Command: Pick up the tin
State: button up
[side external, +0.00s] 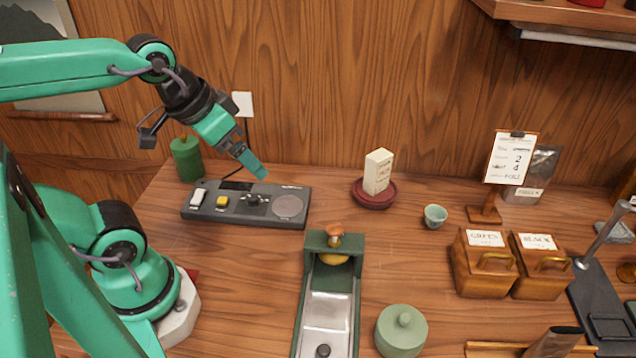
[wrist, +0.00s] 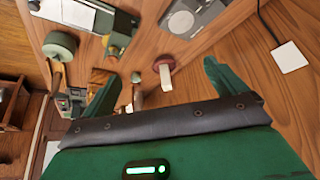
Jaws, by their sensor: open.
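No label marks one thing as the tin. A dark green cylinder (side external: 186,158) with a small knob stands upright at the back left, behind the grey device. A pale green round lidded pot (side external: 401,332) stands at the front; it also shows in the wrist view (wrist: 60,45). A cream labelled upright block (side external: 378,172) sits on a dark red saucer (side external: 374,198). My gripper (side external: 258,166) is open and empty, above the grey device and left of the block. In the wrist view the block (wrist: 165,77) appears between the spread fingers, farther off.
The grey device (side external: 246,204) lies below my gripper. A green-framed metal tray (side external: 326,309) lies at front centre. A small cup (side external: 435,216), wooden boxes (side external: 483,264) and a card stand (side external: 511,158) are on the right. Bare table lies around the saucer.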

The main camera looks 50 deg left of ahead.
jog(key=shift+c, duration=0.6)
jog(key=a+n, duration=0.1)
jog(key=n+g, duration=0.6)
jog(key=n, duration=1.9)
send_near(183, 136)
jog(key=f, duration=0.6)
jog(key=shift+w+d, duration=0.15)
jog(key=shift+d, duration=0.1)
jog(key=shift+s+a+f, duration=0.2)
jog(key=shift+s+a, duration=0.05)
jog(key=shift+a, duration=0.05)
jog(key=shift+f, duration=1.3)
